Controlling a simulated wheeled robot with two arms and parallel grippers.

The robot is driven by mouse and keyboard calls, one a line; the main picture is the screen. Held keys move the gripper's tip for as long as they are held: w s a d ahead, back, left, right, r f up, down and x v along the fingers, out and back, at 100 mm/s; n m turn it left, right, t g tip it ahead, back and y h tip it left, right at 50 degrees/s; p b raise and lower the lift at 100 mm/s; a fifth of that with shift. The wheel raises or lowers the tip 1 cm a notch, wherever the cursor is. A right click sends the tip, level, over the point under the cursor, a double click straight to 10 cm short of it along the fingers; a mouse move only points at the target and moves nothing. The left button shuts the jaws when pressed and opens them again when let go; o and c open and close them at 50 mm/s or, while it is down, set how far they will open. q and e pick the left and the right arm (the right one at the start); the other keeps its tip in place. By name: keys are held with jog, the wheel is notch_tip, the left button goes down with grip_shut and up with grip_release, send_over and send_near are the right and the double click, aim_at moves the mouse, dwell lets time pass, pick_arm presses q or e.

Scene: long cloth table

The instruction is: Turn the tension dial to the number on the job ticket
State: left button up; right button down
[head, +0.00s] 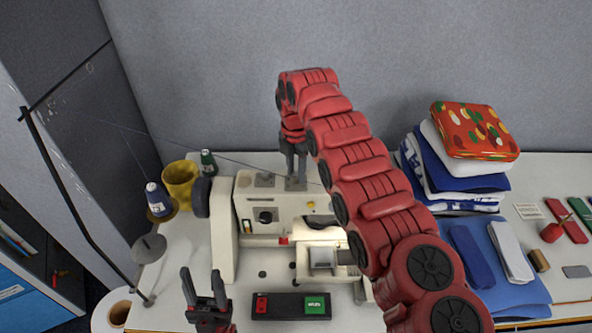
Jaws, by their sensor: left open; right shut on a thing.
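A cream sewing machine (225,235) stands at the left of the table. I cannot tell whether that part is the tension dial. My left gripper (203,287) is open and empty, low in front of the machine's left end. Small pale cards with print (527,211) lie at the right; I cannot tell whether one is the job ticket.
A box with red and green buttons (290,306) lies before the machine. Folded cloth (455,182) is stacked at the right. My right arm covers the middle.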

aim_at(296, 174)
dwell(0.4)
jog(key=c, duration=0.6)
grip_release()
jog(key=shift+r, duration=0.3)
notch_tip(296, 174, up, 2)
jog(key=shift+a+r, duration=0.1)
jog(key=shift+a, duration=0.05)
notch_tip(296, 174, up, 15)
jog(key=p, duration=1.4)
jog(key=shift+f, duration=0.25)
